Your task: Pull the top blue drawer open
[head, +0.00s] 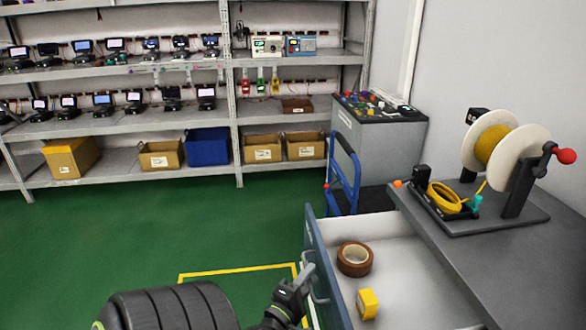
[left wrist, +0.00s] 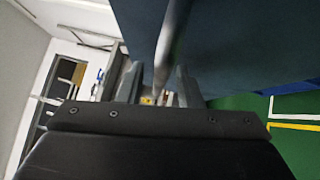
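The blue drawer (head: 314,235) stands open from the grey-topped cabinet, showing its white inside. The fingers look open around the handle, not clamped. The blue drawer front (left wrist: 230,45) fills the upper right there. My right gripper is not in view.
A reel stand with yellow cable (head: 492,150) stands on the cabinet top (head: 450,250). A blue folded trolley (head: 345,175) and a grey cabinet (head: 380,140) are behind the drawer. Shelves (head: 110,120) with devices and bins line the back wall. Green floor to the left is clear.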

